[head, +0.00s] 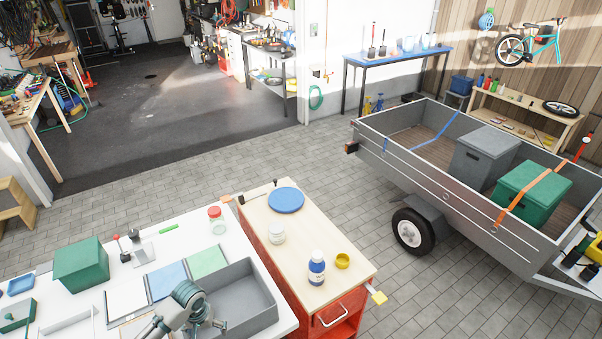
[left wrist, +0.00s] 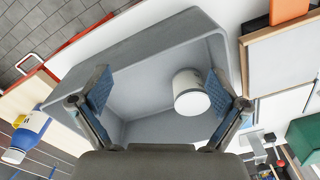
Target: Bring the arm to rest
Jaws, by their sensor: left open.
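My left arm (head: 178,310) reaches in at the bottom of the head view, over the grey bin (head: 262,295) on the white table. Its gripper is mostly hidden there by my own arm links. In the left wrist view my left gripper (left wrist: 158,92) is open, with its blue-padded fingers apart. It points down into the grey bin (left wrist: 130,45). A white cylindrical can (left wrist: 190,92) sits in the bin, beyond and between the fingers, nearer the right one. Whether the fingers touch it is unclear, but they are not closed on it. My right gripper is not in view.
A red cart with a wooden top (head: 300,265) stands beside the table, holding a blue disc (head: 286,200), a white jar (head: 277,233), a blue-and-white bottle (head: 317,268) and a yellow cup (head: 342,261). A green box (head: 81,264) stands at the table's left.

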